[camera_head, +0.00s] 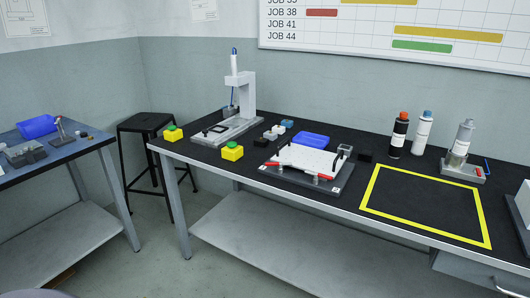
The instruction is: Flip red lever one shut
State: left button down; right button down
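A dark clamping fixture (345,182) lies on the black bench top near its front edge, with a white plate (306,158) on it. Two red levers show along its front side. The left red lever (271,171) runs slantwise at the fixture's left front corner. The right red lever (326,177) lies closer to sideways at the front, right of the middle. Small white labels sit near both levers, but their numbers are too small to read, so I cannot tell which lever is one. Whether either clamp presses on the plate is also unclear. Neither of my grippers is in view.
A gantry screwdriver stand (238,95) stands behind left, with yellow green-topped button boxes (232,152) beside it. A blue tray (311,140) sits behind the fixture. Bottles (400,135) stand at the back right. A yellow-outlined area (428,205) to the right is empty.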

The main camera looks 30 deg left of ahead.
aim_at(280, 165)
jog(key=u, duration=2.95)
jog(key=k+l, duration=0.1)
jog(key=l, duration=0.35)
jog(key=k+l, duration=0.1)
jog(key=l, duration=0.4)
jog(key=k+l, duration=0.15)
jog(key=l, duration=0.3)
jog(key=k+l, duration=0.1)
jog(key=l, duration=0.35)
